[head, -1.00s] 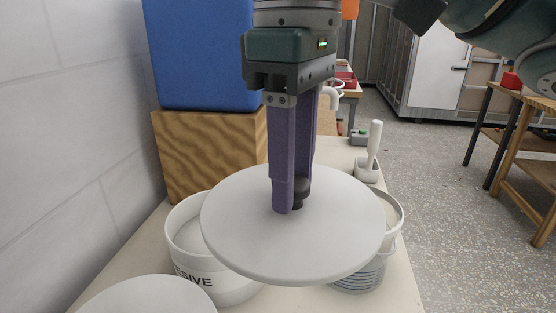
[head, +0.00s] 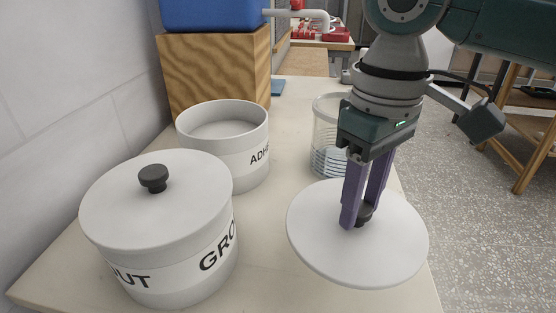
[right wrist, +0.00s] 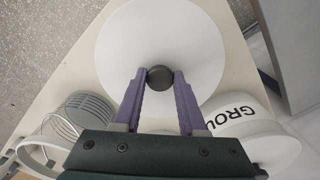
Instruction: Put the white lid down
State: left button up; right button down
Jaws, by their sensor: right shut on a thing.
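The white lid (head: 318,238) is a round disc with a black knob (head: 365,212). My right gripper (head: 358,218) is shut on the knob, and the lid lies about level at the right front of the table. I cannot tell whether it touches the tabletop. In the right wrist view the lid (right wrist: 150,35) shows whole, with its knob (right wrist: 160,78) between my purple fingertips. The open white pot (head: 258,158) with black lettering stands behind and to the left of the lid. My left gripper is not in view.
A lidded white pot (head: 160,260) marked "GRO" stands at the front left. A clear container (head: 325,140) stands behind my right gripper. A wooden block (head: 215,75) bears a blue box (head: 210,14) at the back. The table (head: 265,235) is bare between the pots and lid.

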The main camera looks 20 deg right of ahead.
aim_at(353, 236)
jog(key=shift+f+b, duration=0.6)
jog(key=shift+f, duration=2.6)
jog(key=shift+f, duration=0.1)
jog(key=shift+c, duration=2.3)
grip_release()
